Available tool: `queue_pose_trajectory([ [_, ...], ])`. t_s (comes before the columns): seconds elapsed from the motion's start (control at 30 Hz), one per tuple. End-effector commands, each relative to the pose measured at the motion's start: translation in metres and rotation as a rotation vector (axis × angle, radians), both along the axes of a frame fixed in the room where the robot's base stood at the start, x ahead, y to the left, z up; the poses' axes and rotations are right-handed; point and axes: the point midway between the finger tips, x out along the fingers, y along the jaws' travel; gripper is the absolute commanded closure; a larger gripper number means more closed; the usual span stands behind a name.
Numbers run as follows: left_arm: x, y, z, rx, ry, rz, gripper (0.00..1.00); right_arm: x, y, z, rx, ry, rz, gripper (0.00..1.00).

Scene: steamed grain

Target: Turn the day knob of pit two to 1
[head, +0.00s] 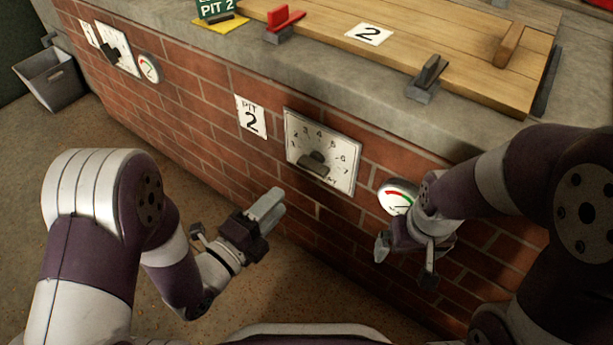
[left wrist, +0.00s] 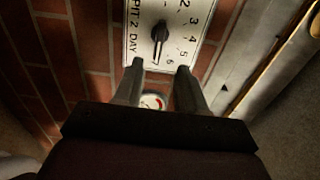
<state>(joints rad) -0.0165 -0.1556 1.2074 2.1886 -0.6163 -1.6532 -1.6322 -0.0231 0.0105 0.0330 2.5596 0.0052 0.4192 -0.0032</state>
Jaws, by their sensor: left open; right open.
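The day knob of pit two (head: 314,162) is a dark bar handle on a white numbered plate (head: 343,178) on the brick wall, right of the "PIT 2" sign (head: 251,118). In the left wrist view the knob (left wrist: 160,33) lies lengthwise across its plate (left wrist: 140,40), marked "PIT 2 DAY". Which number it points to is hard to tell. My left gripper (head: 268,205) is open and empty, left of and below the plate. Its two fingertips (left wrist: 159,68) show apart, with the knob beyond them. My right gripper (head: 405,262) is open and empty below the gauge.
A round gauge (head: 396,195) is right of the plate, partly behind my right arm. Another plate with a knob (head: 117,50) and a gauge (head: 148,68) are further left. Wooden lids (head: 440,62) lie on the counter. A grey bin (head: 55,80) stands far left.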

Motion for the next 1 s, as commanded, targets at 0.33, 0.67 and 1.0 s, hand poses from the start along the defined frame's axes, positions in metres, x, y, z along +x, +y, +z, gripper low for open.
queue_pose_trajectory([
  [0.33,0.061,-0.045,-0.005,-0.003,0.0,-0.002,0.6,0.0,0.0,-0.036,0.0,0.001,0.0,0.0],
  [0.67,0.087,-0.063,-0.001,-0.003,0.003,0.002,0.6,0.0,0.0,-0.046,0.0,0.001,0.0,0.0],
  [1.0,0.087,-0.063,-0.001,-0.002,0.004,0.002,0.92,0.0,0.0,-0.046,0.0,0.001,0.0,0.0],
])
